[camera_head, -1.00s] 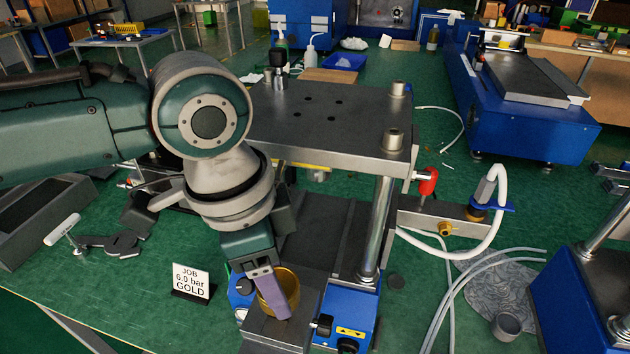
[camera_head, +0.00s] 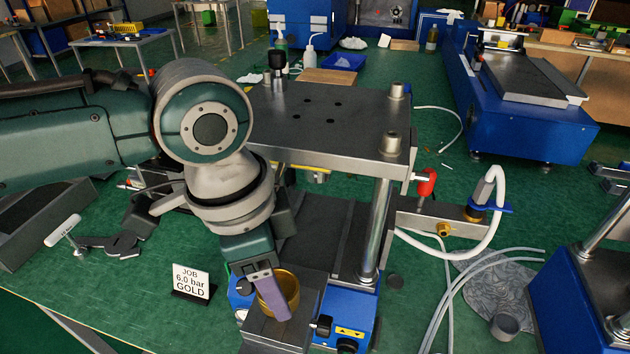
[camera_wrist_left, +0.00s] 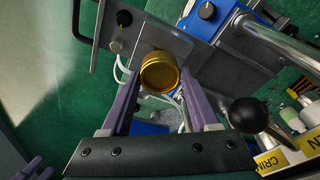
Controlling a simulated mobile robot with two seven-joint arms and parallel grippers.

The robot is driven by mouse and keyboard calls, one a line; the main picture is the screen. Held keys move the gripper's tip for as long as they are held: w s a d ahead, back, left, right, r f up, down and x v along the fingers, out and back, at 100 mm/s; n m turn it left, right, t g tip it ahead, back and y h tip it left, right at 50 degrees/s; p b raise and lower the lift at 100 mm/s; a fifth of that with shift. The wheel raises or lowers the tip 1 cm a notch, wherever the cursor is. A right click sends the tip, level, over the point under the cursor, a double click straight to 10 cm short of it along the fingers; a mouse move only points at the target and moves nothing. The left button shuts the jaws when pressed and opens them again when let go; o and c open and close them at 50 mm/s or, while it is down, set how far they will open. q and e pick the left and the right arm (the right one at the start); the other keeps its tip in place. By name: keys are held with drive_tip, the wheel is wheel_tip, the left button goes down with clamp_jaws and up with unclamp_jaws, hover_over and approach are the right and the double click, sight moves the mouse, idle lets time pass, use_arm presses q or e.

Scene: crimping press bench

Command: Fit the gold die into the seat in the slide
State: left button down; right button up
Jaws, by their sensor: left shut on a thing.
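The gold die (camera_head: 291,287) is a round, open-topped cup at the front of the press. My left gripper (camera_head: 280,302) is shut on it from above, with one purple finger across its near side. The left wrist view shows the die (camera_wrist_left: 159,72) between both fingertips. The grey slide (camera_head: 272,333) is under and around the die; its plate also shows in the left wrist view (camera_wrist_left: 208,62). The seat is hidden by the die and finger, so I cannot tell whether the die is in it. Two purple fingers, probably my right gripper's (camera_wrist_left: 38,167), show at the lower left.
The press top plate (camera_head: 325,115) and a steel column (camera_head: 378,225) stand just behind the die. A blue control box (camera_head: 350,318) is to the right. A job card (camera_head: 191,282) reading 6.0 bar GOLD stands to the left. White hoses (camera_head: 455,290) lie at right.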

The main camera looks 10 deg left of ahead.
use_arm(q)
drive_tip(key=shift+f+b, duration=0.95)
drive_tip(key=shift+f, duration=0.35)
drive_tip(key=shift+c, duration=0.3)
unclamp_jaws()
drive_tip(key=r, duration=0.3)
drive_tip(key=a+r, duration=0.1)
drive_tip(key=r, duration=0.6)
drive_tip(key=shift+s+a+p, duration=0.2)
drive_tip(key=shift+s+p, duration=0.1)
